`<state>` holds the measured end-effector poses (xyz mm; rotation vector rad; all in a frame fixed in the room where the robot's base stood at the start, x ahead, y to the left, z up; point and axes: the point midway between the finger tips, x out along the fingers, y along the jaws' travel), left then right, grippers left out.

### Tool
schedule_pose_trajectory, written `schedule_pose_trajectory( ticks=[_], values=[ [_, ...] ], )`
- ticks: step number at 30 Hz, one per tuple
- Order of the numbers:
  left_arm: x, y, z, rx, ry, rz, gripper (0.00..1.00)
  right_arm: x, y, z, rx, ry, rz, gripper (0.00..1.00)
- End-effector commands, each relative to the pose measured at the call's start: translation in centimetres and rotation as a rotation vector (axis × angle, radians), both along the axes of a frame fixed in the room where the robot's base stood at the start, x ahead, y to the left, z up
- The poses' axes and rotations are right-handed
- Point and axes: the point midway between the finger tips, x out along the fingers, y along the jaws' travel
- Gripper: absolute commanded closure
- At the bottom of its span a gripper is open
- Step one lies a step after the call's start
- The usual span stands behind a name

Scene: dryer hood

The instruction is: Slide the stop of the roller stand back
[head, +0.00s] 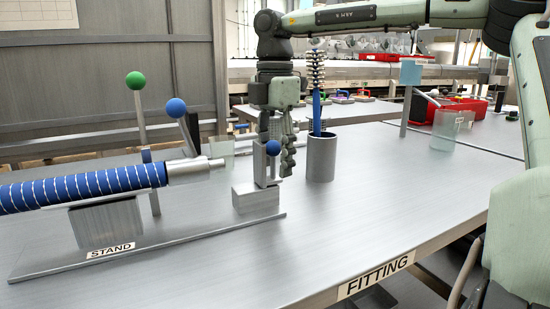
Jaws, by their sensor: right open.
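The roller stand (110,224) is a grey metal base with a "STAND" label at the left of the bench. A blue roller with white stripes (80,187) lies across it, its bare metal end pointing right. The stop (255,199) is a grey block with an upright and a blue ball knob (273,147), at the right end of the stand's base plate, apart from the roller's end. My right gripper (276,158) points down and is open, its fingers around or just behind the knob and upright; exact contact cannot be told. My left gripper is not in view.
A grey cup (321,159) holding a blue-handled brush (317,95) stands close right of my gripper. Levers with a green ball (135,81) and a blue ball (175,108) rise behind the roller. The bench (370,205) is clear at front right.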

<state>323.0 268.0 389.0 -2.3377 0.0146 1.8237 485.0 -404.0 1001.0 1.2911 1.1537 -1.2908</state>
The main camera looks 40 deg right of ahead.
Motion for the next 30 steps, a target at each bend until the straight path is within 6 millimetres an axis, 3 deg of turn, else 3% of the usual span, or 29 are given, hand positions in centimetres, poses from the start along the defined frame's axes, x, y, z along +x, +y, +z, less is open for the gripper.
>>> schedule_pose_trajectory(
  ticks=[5,12,18,30],
  values=[
    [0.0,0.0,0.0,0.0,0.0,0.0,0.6,0.1,0.0,2.3,-0.004,-0.006,-0.002,0.52],
    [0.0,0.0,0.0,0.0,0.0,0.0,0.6,0.1,0.0,7.5,-0.005,-0.006,-0.003,0.52],
    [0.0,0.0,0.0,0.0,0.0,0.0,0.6,0.0,-0.1,10.7,-0.003,-0.003,-0.003,0.52],
    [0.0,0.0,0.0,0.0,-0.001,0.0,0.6,0.0,0.0,11.9,-0.001,-0.001,-0.001,0.52]
  ],
)
